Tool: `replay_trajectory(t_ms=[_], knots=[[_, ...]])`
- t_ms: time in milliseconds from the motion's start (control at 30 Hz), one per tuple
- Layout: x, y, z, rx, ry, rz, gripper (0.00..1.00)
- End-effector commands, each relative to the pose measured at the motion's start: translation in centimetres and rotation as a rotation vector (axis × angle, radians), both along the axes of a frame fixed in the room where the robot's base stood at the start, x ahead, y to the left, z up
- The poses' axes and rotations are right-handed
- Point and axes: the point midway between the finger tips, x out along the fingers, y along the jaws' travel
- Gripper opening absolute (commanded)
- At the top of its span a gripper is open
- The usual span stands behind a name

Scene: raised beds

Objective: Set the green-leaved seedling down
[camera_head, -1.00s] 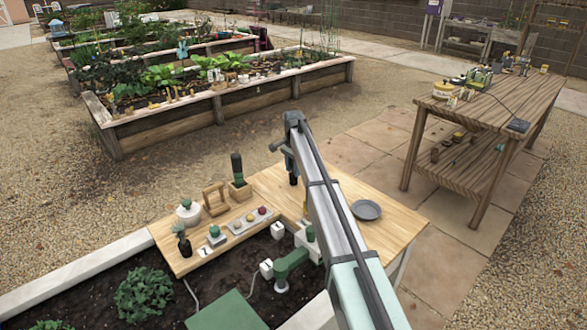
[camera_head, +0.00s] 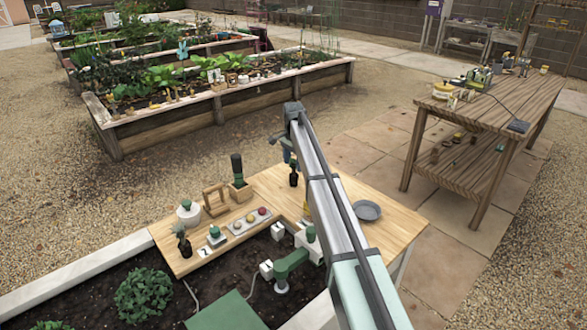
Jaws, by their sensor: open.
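A small dark pot with a green top (camera_head: 293,175), which looks like the green-leaved seedling, stands upright on the wooden table (camera_head: 375,232) near its back edge. My gripper (camera_head: 289,156) is open and just above it, at the end of my arm. The arm partly hides the gripper, and I cannot tell whether the fingers touch the plant. A similar dark pot with green leaves (camera_head: 182,243) stands at the table's left corner.
A tray with several round items (camera_head: 247,222), a wooden stand (camera_head: 214,200), a white pot (camera_head: 189,212) and a wooden box with a dark upright item (camera_head: 239,189) occupy the table's left part.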

Motion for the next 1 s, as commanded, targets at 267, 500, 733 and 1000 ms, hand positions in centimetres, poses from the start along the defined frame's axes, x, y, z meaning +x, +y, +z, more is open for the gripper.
replay_trajectory(t_ms=[267, 500, 733, 1000], knots=[[0.1, 0.0, 5.3, 0.000, -0.001, 0.000, 0.66], [0.1, 0.0, 8.1, 0.001, -0.001, 0.000, 0.66], [0.0, 0.0, 8.8, 0.000, 0.000, 0.000, 0.66], [0.0, 0.0, 8.8, 0.000, 0.000, 0.000, 0.66]])
